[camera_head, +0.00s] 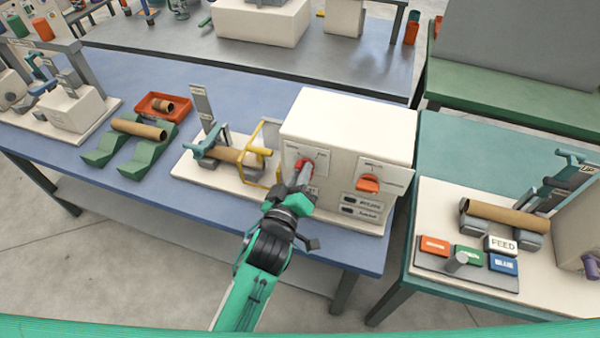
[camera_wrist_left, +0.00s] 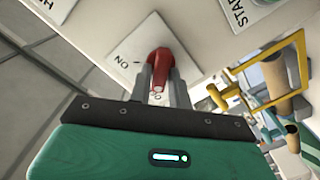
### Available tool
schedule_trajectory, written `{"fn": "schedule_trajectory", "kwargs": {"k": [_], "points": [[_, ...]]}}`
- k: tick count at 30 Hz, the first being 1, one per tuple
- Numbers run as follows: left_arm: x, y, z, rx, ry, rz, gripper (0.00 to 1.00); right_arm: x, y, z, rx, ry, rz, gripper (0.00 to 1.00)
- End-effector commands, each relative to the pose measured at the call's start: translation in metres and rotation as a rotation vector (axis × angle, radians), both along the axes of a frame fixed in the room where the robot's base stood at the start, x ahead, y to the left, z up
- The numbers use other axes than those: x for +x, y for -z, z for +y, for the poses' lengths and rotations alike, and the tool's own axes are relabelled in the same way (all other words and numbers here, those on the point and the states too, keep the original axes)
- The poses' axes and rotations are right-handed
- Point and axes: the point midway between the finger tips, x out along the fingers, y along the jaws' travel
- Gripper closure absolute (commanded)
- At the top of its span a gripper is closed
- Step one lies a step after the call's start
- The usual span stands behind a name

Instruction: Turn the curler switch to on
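The curler switch is a red lever (camera_head: 304,165) on the front of the white machine box (camera_head: 345,128). In the left wrist view the red lever (camera_wrist_left: 159,66) stands on a pale plate (camera_wrist_left: 133,42) with an "ON" label beside it; a second label is partly hidden behind the fingers. My left gripper (camera_head: 302,176) reaches the lever from the front. In the left wrist view its two fingers (camera_wrist_left: 160,84) lie on either side of the lever and appear closed on it. My right gripper is not in view.
An orange knob (camera_head: 368,183) sits right of the switch on the same box. A yellow guard frame (camera_head: 258,160) and a cardboard tube (camera_head: 238,156) are close on the left. A second table (camera_head: 432,135) with coloured buttons stands to the right, across a narrow gap.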

Motion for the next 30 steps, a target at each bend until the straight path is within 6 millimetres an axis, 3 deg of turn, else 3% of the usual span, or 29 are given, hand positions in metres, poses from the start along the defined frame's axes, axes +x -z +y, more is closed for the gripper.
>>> {"fn": "schedule_trajectory", "kwargs": {"k": [3, 16, 30], "points": [[0.0, 0.0, 0.0, 0.0, 0.0, 0.0, 1.0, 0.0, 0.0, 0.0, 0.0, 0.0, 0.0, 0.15], [0.0, -0.002, 0.0, 0.068, -0.001, -0.023, 1.0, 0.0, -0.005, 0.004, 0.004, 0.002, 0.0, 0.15], [0.0, -0.004, -0.002, 0.438, -0.001, -0.142, 1.0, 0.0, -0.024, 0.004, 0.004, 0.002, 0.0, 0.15]]}}
